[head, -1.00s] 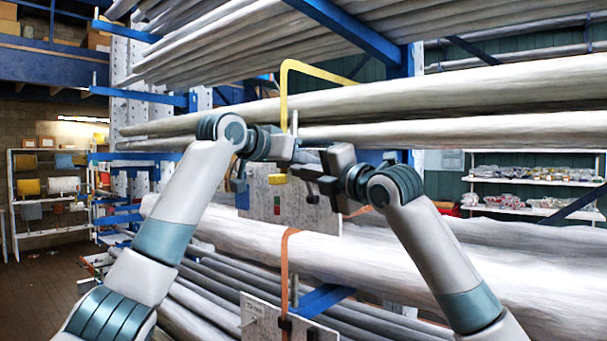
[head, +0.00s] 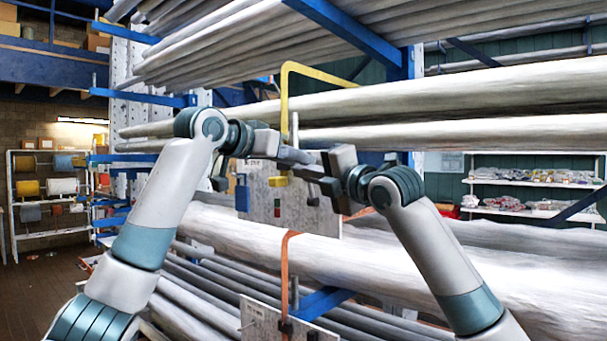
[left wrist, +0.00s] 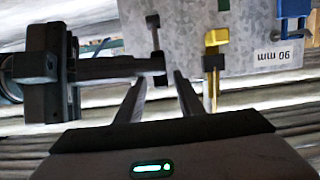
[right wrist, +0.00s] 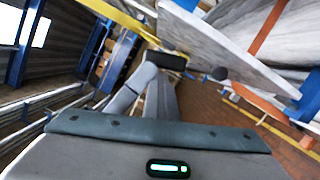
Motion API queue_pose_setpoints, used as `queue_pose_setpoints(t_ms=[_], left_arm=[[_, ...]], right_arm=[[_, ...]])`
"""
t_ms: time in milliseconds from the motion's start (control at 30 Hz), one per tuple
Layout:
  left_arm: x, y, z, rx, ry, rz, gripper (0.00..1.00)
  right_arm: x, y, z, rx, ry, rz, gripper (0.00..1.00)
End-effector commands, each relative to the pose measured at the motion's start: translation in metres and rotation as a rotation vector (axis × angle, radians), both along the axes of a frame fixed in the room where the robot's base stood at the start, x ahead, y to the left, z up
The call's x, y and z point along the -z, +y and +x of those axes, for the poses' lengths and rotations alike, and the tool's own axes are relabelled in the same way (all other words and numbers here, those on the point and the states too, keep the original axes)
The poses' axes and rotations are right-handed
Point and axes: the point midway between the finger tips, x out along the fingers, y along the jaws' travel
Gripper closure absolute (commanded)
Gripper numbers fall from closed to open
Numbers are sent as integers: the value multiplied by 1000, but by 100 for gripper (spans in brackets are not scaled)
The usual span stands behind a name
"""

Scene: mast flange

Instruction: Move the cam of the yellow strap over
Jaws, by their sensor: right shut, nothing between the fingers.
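The yellow strap (head: 284,92) hangs over the pale pipes and runs down behind my left gripper. Its yellow cam (head: 278,181) sits on the grey metal plate (head: 320,219); the left wrist view shows the cam (left wrist: 215,38) upside down near a "90 mm" mark. My left gripper (head: 303,157) is in front of the strap, above the cam; its fingers (left wrist: 161,77) are apart and empty in its wrist view. My right gripper (head: 318,172) is shut and empty, just right of the cam and close to the left fingers. Its fingertips also show in its wrist view (right wrist: 166,61).
A blue cam (left wrist: 293,15) is beside the yellow one. A dark knob (right wrist: 220,73) sticks out from the plate. An orange strap (head: 285,255) runs down to a lower plate (head: 262,318). Long pipes (head: 450,262) and blue rack arms (head: 322,301) surround the grippers.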

Motion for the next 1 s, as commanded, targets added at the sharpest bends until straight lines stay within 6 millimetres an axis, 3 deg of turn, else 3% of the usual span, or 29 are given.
queue_pose_setpoints(t_ms=[33, 467, 833, 1000], left_arm=[[3, 6, -5, 0, 10, 8, 62], [-7, 25, -30, -4, 5, 2, 62], [-7, 27, -28, -8, 4, 1, 62], [7, 46, -9, -44, 5, 7, 62]], right_arm=[[-5, -12, 6, 22, -7, 7, 100], [-2, -7, 3, 14, -3, 3, 100], [0, -5, 2, 9, -1, 1, 100], [0, -4, 2, 8, -1, 0, 100]])
